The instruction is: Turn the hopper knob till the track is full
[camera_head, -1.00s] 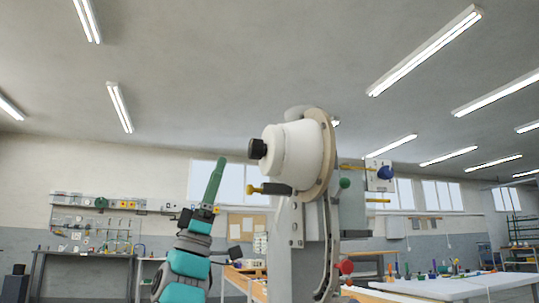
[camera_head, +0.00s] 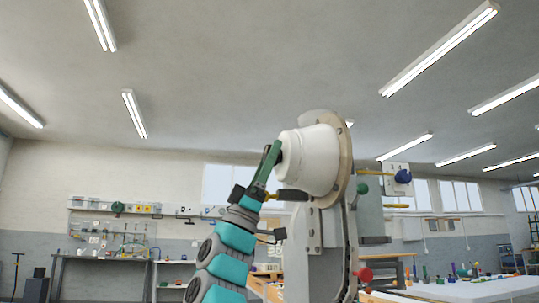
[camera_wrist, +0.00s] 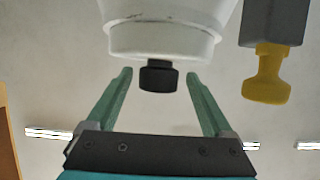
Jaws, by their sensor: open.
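The white hopper (camera_head: 314,160) is mounted on the press's round plate in the head view, and its lower part fills the top of the wrist view (camera_wrist: 165,28). The black hopper knob (camera_wrist: 158,76) sticks out of the hopper's end cap. My gripper (camera_wrist: 158,80) is open, with one green finger on each side of the knob and visible gaps on both sides. In the head view my gripper (camera_head: 272,153) is at the hopper's left end and hides most of the knob. The curved track (camera_head: 350,250) runs down below the hopper; its fill cannot be made out.
A yellow-tipped handle (camera_wrist: 266,78) sits close to the right of the hopper in the wrist view. A red knob (camera_head: 364,274), a green knob (camera_head: 362,188) and a blue knob (camera_head: 403,176) are on the press's right side. Space left of my arm is clear.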

